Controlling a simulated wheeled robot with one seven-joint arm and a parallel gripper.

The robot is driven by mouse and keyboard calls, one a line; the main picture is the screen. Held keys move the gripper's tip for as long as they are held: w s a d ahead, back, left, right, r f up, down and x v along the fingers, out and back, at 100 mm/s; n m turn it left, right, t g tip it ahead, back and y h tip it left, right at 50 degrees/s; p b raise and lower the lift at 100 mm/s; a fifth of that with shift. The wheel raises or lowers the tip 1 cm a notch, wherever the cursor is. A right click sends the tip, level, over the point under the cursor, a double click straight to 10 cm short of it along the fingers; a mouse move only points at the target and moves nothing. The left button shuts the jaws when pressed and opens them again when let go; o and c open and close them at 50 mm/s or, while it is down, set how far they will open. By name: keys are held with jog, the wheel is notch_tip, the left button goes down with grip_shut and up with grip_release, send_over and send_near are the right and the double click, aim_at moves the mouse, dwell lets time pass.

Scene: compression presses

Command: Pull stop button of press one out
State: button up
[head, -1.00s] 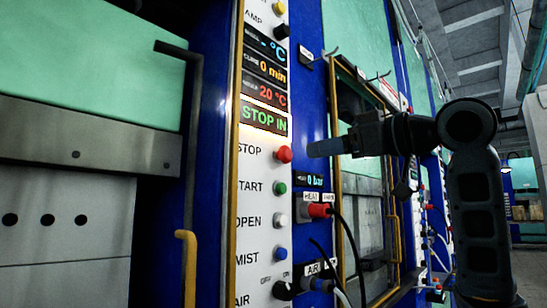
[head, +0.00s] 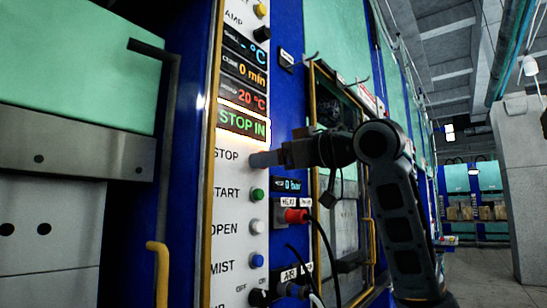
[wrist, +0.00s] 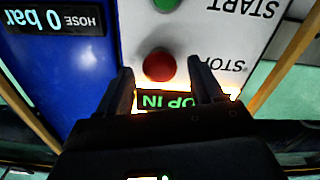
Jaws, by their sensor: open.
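The red stop button (wrist: 158,65) shows in the wrist view on the white panel, beside the partly covered STOP label. My gripper (wrist: 161,70) is open, with one finger on each side of the button in that view. I cannot tell whether the fingers touch it or how far they reach along it. In the head view my gripper (head: 262,159) is at the panel next to the STOP label and hides the red button. The lit display (head: 242,123) above reads STOP IN.
The green START button (head: 257,195), white OPEN button (head: 257,227) and blue MIST button (head: 257,260) sit below on the panel. A yellow handle (head: 158,262) stands at the left.

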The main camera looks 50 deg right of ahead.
jog(key=shift+c, duration=0.4)
grip_shut()
jog(key=shift+s, duration=0.85)
jog(key=shift+o, duration=0.4)
grip_release()
jog(key=shift+s, duration=0.1)
jog(key=s+b, duration=0.1)
jog(key=s, duration=0.6)
jog(key=shift+s+d, duration=0.15)
jog(key=shift+s, duration=0.2)
